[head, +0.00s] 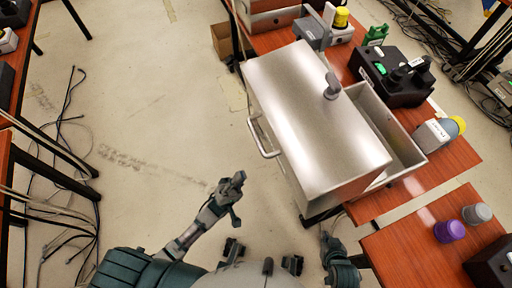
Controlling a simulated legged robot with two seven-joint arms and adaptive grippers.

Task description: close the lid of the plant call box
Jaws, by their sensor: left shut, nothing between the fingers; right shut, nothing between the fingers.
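The plant call box is most likely the large silver metal case on the red-brown table. Its broad metal lid (310,115) fills the middle of the head view, with a bar handle (262,138) on its left edge and a grey knob on top. An open metal tray-like body (408,148) shows along the lid's right side, so the lid does not cover it there. My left gripper (236,184) is shut and empty, left of and below the handle, apart from it. My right gripper (328,240) is shut and empty, below the lid's near corner, not touching it.
A black phone unit (393,76), a green item (375,36) and a grey-yellow device (438,131) stand right of the case. A purple cup (449,231) and grey cup (477,214) are on the near table. Cables (65,140) lie on the left floor; the middle floor is clear.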

